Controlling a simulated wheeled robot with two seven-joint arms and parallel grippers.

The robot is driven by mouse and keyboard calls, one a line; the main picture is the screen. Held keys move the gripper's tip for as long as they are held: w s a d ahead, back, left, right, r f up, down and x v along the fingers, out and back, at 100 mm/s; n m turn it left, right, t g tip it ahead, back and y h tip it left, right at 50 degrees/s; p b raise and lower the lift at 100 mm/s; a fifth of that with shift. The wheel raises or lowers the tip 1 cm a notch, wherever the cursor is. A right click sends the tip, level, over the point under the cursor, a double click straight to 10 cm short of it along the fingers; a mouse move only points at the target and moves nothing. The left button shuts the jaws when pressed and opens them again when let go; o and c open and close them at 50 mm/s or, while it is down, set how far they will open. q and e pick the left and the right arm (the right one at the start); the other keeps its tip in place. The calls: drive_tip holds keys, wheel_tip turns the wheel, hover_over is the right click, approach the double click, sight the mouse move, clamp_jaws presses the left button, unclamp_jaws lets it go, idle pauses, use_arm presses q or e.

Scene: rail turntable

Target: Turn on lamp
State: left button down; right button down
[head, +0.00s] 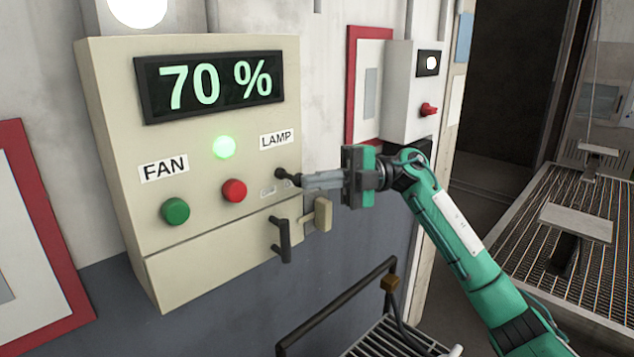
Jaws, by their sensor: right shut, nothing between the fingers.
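A beige control panel (120,120) on the wall has a display (210,84) reading 70 %. A LAMP label (276,139) sits at its right, above a small dark toggle switch (283,175). My right gripper (300,181) is shut and empty, its fingertips at the toggle; whether they touch it I cannot tell. The tips partly hide the switch. A FAN label (163,168) is at the left, above a green button (175,211). A red button (234,191) and a lit green indicator (224,147) are between them. My left gripper is not in view.
A dark lever handle (282,240) sticks out below the switch, beside a beige block (322,214). A smaller box (402,90) with a red knob (429,109) is on the wall to the right. A dark rail (340,305) stands below.

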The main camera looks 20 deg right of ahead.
drive_tip(key=shift+w+d+n+g, duration=0.25)
drive_tip(key=shift+d+n+g, duration=0.1)
drive_tip(key=shift+g, duration=0.15)
drive_tip(key=shift+w+a+f, duration=0.1)
drive_tip(key=shift+w, duration=0.1)
